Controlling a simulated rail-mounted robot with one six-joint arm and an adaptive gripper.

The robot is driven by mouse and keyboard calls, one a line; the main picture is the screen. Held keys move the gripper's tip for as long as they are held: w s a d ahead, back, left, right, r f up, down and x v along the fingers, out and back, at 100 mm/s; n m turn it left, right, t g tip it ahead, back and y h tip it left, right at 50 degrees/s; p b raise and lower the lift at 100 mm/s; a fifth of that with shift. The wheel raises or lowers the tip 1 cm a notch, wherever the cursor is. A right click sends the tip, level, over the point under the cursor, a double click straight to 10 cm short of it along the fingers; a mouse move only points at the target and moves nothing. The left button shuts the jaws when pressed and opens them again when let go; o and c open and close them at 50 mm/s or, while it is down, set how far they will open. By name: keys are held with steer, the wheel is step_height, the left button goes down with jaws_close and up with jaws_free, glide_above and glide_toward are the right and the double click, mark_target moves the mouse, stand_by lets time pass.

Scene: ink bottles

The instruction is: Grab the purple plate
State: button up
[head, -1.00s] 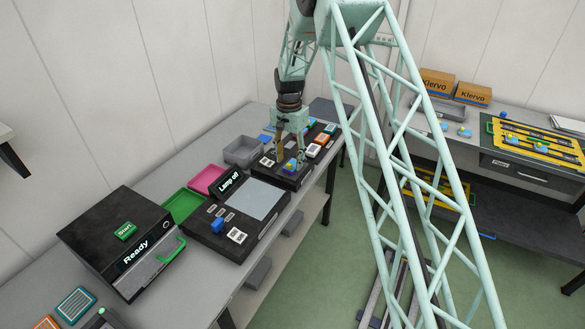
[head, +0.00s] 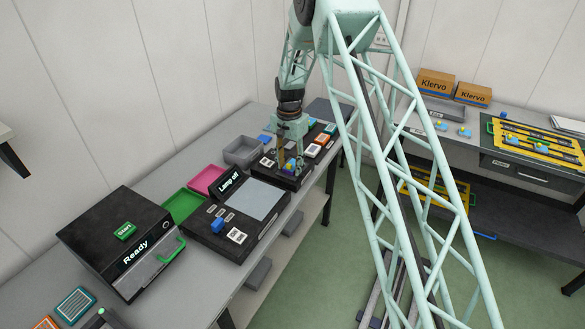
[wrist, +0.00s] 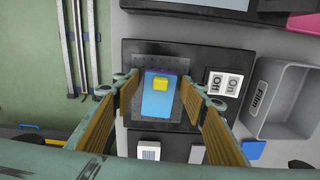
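A plate (wrist: 157,106) with a blue face, a purple far edge and a yellow knob (wrist: 160,84) lies on a grey dotted pad of a black device in the wrist view. My gripper (wrist: 160,81) is open above it, one finger on each side of the plate, with visible gaps. Whether the fingertips reach down to its level is hard to tell. In the head view my gripper (head: 291,166) is low over the black device (head: 269,175), and its fingers partly hide the plate.
An On/Off switch panel (wrist: 224,88) sits right of the plate, and a grey "Film" bin (wrist: 277,98) stands beyond it. In the head view, a "Lamp off" device (head: 252,200), green tray (head: 183,205), pink tray (head: 207,178) and black "Ready" box (head: 112,232) share the bench.

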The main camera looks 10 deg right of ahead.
steer(key=c, duration=0.7)
steer(key=shift+o, duration=0.2)
steer(key=shift+r, duration=0.2)
steer(key=shift+r, duration=1.65)
steer(key=s+d+r, duration=0.1)
steer(key=s+d, duration=0.1)
steer(key=s, duration=1.3)
steer(key=shift+s+d+r, duration=0.15)
steer(key=shift+s+d, duration=0.2)
